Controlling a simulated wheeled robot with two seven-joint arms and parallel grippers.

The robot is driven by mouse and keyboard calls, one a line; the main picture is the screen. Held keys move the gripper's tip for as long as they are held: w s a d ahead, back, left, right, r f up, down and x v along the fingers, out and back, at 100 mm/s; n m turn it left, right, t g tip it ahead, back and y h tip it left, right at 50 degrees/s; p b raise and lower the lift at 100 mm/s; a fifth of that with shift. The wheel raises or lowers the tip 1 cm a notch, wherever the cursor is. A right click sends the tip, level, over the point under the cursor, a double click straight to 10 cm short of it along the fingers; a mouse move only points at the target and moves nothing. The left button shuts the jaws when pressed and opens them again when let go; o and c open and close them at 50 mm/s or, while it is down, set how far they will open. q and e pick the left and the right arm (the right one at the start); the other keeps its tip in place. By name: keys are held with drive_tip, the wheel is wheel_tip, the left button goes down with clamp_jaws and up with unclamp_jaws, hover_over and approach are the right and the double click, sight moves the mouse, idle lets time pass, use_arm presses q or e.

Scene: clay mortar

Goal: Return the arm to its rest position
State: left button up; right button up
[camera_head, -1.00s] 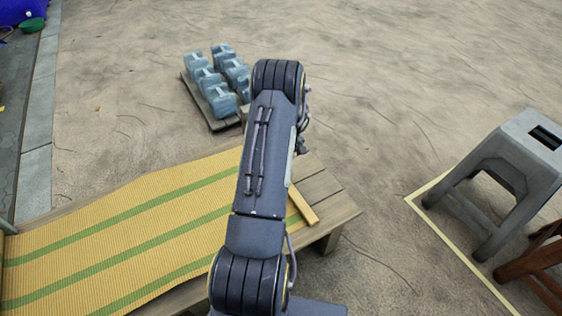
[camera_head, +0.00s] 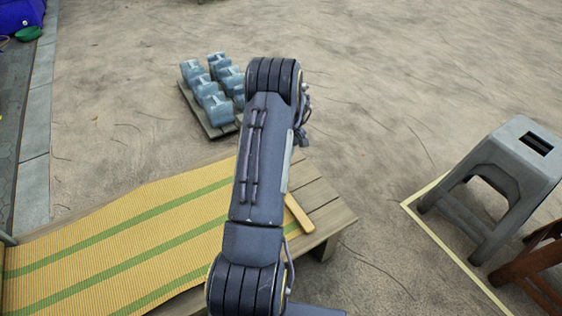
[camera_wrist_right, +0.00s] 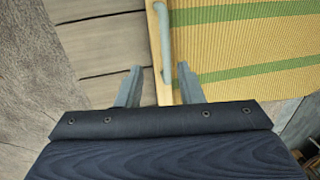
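My arm rises from the bottom centre of the head view, its elbow at the top, and hides part of the low wooden table (camera_head: 325,212) and mat. In the right wrist view, my right gripper (camera_wrist_right: 160,85) is open, its two grey fingers apart above the table. A pale grey-blue rod (camera_wrist_right: 164,45) lies along a light wooden strip at the mat's edge, in line with the gap between the fingers. The fingers do not appear to hold it. My right gripper is hidden in the head view, and my left gripper is not in view.
A yellow mat with green stripes (camera_head: 130,225) covers the table's left part. Grey-blue blocks (camera_head: 212,85) stand on a small pallet behind it. A grey stool (camera_head: 500,165) and a brown wooden seat (camera_head: 530,265) stand at right. Open ground lies between.

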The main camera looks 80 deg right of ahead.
drive_tip(key=shift+s+r, duration=0.1)
drive_tip(key=shift+r, duration=0.45)
